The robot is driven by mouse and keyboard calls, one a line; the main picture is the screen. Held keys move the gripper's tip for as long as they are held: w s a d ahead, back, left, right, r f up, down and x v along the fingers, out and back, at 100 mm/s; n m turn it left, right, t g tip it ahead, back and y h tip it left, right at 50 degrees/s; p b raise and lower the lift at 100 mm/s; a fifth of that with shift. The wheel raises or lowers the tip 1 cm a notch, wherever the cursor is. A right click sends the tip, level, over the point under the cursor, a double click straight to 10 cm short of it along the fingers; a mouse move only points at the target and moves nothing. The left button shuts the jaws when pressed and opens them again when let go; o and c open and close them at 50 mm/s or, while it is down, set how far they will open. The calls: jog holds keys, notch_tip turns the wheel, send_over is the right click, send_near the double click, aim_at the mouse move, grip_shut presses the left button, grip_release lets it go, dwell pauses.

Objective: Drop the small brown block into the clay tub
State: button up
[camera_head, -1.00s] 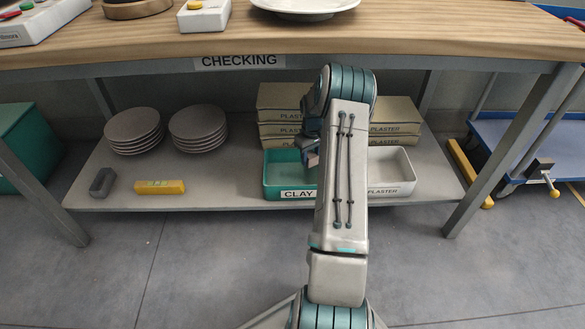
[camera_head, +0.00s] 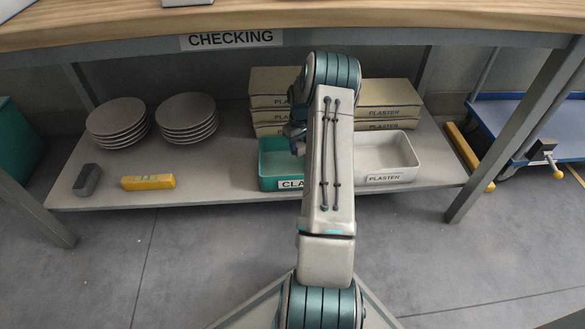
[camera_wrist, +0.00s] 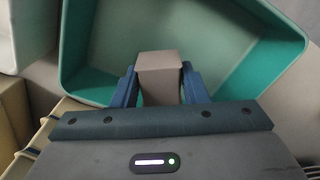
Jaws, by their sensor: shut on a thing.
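The clay tub (camera_head: 268,182) is a green open box on the lower shelf, labelled "CLAY", partly hidden by my arm in the head view. In the wrist view the clay tub (camera_wrist: 85,86) lies below and beyond my fingers, and the part of its inside that shows looks empty. My gripper (camera_wrist: 160,82) is shut on a small greyish-brown block (camera_wrist: 160,68), which shows between the two blue fingers against the tub's inside. In the head view my gripper is mostly hidden behind my arm, near the tub, and the block cannot be made out.
A white tub labelled "PLASTER" (camera_head: 385,180) stands right of the clay tub. Plaster boxes (camera_head: 385,98) are stacked behind. Two plate stacks (camera_head: 118,122), a grey block (camera_head: 87,180) and a yellow block (camera_head: 148,182) sit on the left of the shelf. The tabletop (camera_head: 420,22) hangs above.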

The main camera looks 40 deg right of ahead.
jog(key=shift+f, duration=0.4)
jog(key=o, duration=1.2)
jog(key=shift+c, duration=0.2)
jog(key=shift+r, duration=0.1)
notch_tip(320, 180, up, 7)
jog(key=p, duration=0.3)
jog(key=shift+r+p, duration=0.2)
jog(key=shift+p, duration=0.1)
